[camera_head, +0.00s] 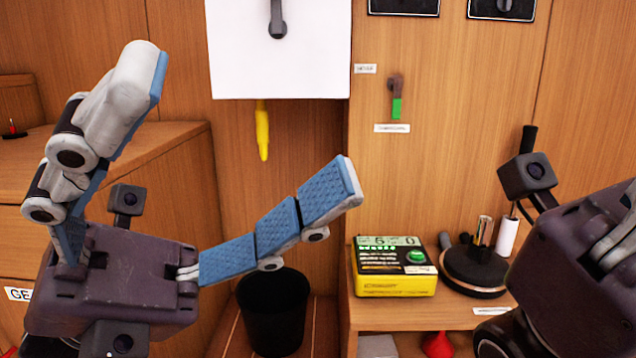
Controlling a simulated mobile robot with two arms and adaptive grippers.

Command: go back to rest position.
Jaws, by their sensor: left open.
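My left gripper (248,118) is wide open and empty. Its two blue-padded fingers are spread far apart, one pointing up at the left, the other up and to the right. It is raised in front of the wooden wall and the black bin. My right gripper (588,270) is at the right edge. Its dark body shows, but its fingers are mostly cut off by the frame, so its opening cannot be seen. The task names no object.
A yellow device (395,286) and a black round stand (474,268) sit on a wooden shelf (420,316). A black bin (272,310) stands below, partly behind my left gripper. A white panel (235,55) with a dark handle hangs above. A wooden cabinet (180,160) is at left.

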